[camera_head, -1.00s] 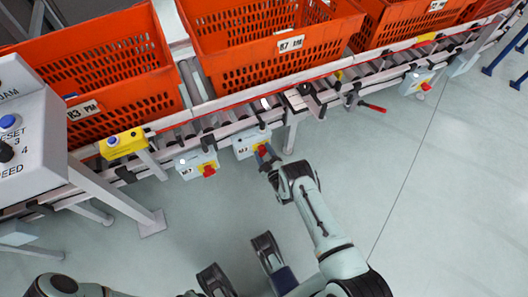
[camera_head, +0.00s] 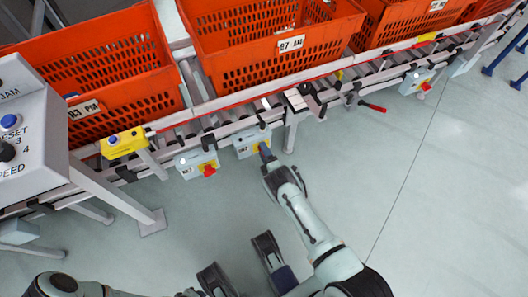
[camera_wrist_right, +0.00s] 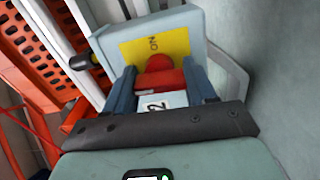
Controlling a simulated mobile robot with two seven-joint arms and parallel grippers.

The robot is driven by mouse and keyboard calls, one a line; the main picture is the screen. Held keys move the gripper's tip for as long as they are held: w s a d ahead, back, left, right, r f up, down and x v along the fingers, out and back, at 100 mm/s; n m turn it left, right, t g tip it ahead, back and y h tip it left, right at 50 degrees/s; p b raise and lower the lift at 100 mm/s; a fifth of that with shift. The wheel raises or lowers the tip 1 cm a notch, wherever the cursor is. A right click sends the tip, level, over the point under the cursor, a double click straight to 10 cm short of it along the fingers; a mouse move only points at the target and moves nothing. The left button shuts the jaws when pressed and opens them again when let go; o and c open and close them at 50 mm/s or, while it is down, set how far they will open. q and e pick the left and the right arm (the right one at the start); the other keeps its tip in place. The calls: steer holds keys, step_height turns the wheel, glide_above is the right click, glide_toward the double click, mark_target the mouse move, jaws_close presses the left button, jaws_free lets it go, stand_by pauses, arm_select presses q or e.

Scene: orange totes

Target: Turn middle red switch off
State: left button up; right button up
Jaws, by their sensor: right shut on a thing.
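The middle switch box (camera_head: 246,143) is pale grey with a yellow plate and hangs on the conveyor's front rail. Its red switch (camera_wrist_right: 160,77) sits on the yellow plate (camera_wrist_right: 142,49) in the wrist view, beside an "ON" marking. My right gripper (camera_head: 265,155) is at this box and hides most of the switch in the head view. In the wrist view, the fingers of my right gripper (camera_wrist_right: 161,88) stand on either side of the red handle and are shut on it.
Another switch box (camera_head: 194,163) with a red knob hangs to the left, and one (camera_head: 416,79) far right. A yellow box with a blue button (camera_head: 124,143) is further left. Orange totes (camera_head: 270,60) stand on the conveyor. The floor (camera_head: 440,190) in front is clear.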

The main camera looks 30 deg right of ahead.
arm_select(q)
steer(key=shift+s, duration=0.1)
arm_select(e)
steer(key=shift+s+d+f+n, duration=0.1)
steer(key=shift+n, duration=0.3)
steer(key=o, duration=1)
steer(key=shift+o, duration=0.2)
steer(key=shift+s, duration=0.1)
arm_select(q)
steer(key=w+d+r+t+p, duration=0.1)
steer(key=w+r+t+p, duration=0.2)
steer(key=w+r, duration=0.4)
steer(key=shift+w+p, duration=0.65)
steer(key=shift+w, duration=0.1)
arm_select(e)
steer(key=s+a, duration=0.2)
steer(key=s, duration=1.1)
arm_select(q)
steer(key=shift+d, duration=0.1)
arm_select(e)
steer(key=shift+d, duration=0.1)
